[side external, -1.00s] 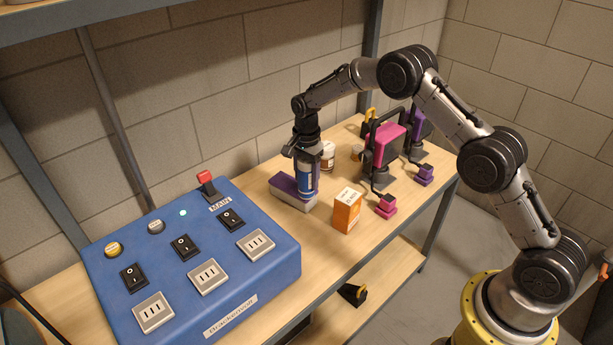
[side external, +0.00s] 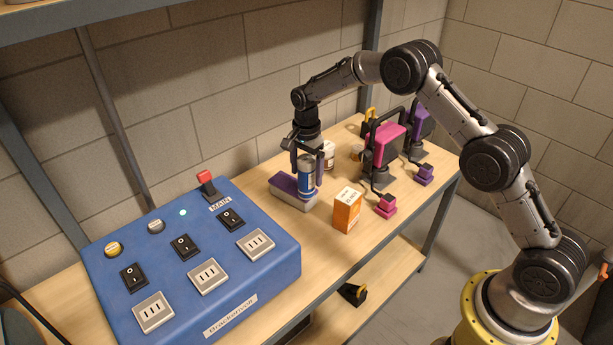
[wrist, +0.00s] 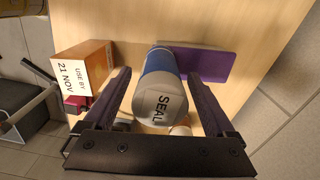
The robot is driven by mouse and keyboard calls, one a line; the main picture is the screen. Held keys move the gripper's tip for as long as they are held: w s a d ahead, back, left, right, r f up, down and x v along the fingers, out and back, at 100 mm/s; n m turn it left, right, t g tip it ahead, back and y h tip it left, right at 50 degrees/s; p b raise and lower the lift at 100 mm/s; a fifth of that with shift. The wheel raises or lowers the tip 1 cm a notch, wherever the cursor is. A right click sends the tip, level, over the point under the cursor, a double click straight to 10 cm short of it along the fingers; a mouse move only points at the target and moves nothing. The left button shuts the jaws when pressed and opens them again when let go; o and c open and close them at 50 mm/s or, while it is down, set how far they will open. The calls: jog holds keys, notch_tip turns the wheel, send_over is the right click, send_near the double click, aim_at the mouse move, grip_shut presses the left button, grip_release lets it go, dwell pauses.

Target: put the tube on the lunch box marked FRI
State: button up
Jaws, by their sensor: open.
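The tube (side external: 306,176), blue with a grey-white end marked SEAL, stands upright at the right end of a grey box with a purple lid (side external: 283,184). It appears to rest on the lid, though its base is partly hard to see. The tube (wrist: 166,95) and the purple lid (wrist: 215,64) also show in the wrist view. No FRI marking is readable on the box. My gripper (side external: 307,165) is open, with one finger on each side of the tube. In the wrist view, gaps show between the tube and the fingers of my gripper (wrist: 160,76).
An orange carton (side external: 347,211) marked USE BY 21 NOV stands right of the box. A blue switch panel (side external: 190,262) fills the bench's left. A white jar (side external: 328,155) stands behind the tube. Pink and purple holders (side external: 384,145) with cords stand at the right.

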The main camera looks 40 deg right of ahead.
notch_tip(320, 180, up, 11)
jog(key=shift+f, duration=0.2)
jog(key=s+r+n+t, duration=0.3)
jog(key=s+r+n, duration=0.4)
jog(key=s+r, duration=0.95)
jog(key=s+f+n+t, duration=0.1)
jog(key=s+n, duration=0.3)
jog(key=s, duration=0.7)
jog(key=s+a+f+n+t, duration=0.1)
jog(key=s+n, duration=0.4)
jog(key=s, duration=0.7)
jog(key=shift+a+f+t, duration=0.25)
jog(key=shift+f+t, duration=0.05)
jog(key=shift+f, duration=0.15)
